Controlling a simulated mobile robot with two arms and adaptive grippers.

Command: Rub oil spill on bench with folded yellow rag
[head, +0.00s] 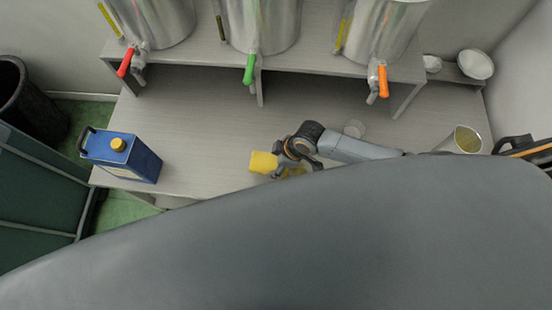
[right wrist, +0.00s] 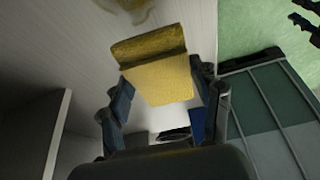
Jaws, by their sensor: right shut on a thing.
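The folded yellow rag (head: 263,162) is in my right gripper (head: 279,166) above or at the front middle of the bench (head: 205,125). In the right wrist view the rag (right wrist: 160,83) lies between the two fingers of the right gripper (right wrist: 160,98), which is shut on it. A yellowish patch, seemingly the oil spill (head: 294,171), shows on the bench just right of the rag, partly hidden by the gripper. It also shows at the top of the right wrist view (right wrist: 202,11). I cannot tell whether the rag touches the bench. A dark pronged part at that view's upper right may be my left gripper (right wrist: 304,24).
A blue can (head: 130,160) with a yellow cap stands at the bench's left. Steel tanks with red, green and orange taps stand on a shelf behind.

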